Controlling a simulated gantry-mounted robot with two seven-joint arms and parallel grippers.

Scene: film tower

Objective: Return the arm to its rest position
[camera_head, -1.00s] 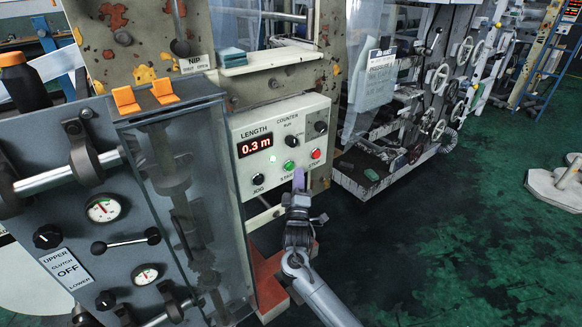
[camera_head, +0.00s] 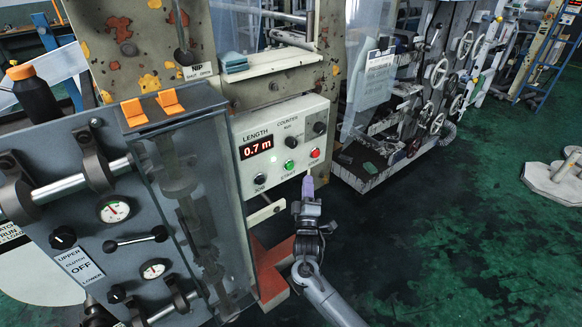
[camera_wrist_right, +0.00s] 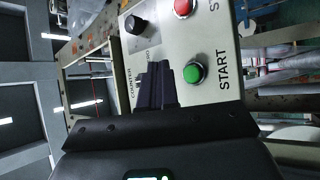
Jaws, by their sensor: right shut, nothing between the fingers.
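My right gripper (camera_head: 308,187) has purple fingertips pressed together with nothing between them. In the head view it is just below the right end of the white control panel (camera_head: 238,128), and its arm comes up from the bottom. The panel has a red display (camera_head: 256,147) reading 0.7 m, a green START button (camera_head: 290,166) and a red button (camera_head: 315,153). In the right wrist view the shut fingers (camera_wrist_right: 157,85) point at the panel, left of the green START button (camera_wrist_right: 193,73). The gap between fingertips and panel is hard to judge. My left gripper is not in view.
A glass-covered roller housing with orange clips (camera_head: 134,112) stands left of the panel. A red base piece (camera_head: 270,272) lies below the panel, close to my right arm. Machinery with handwheels (camera_head: 440,72) stands behind. The green floor (camera_head: 450,240) to the right is open.

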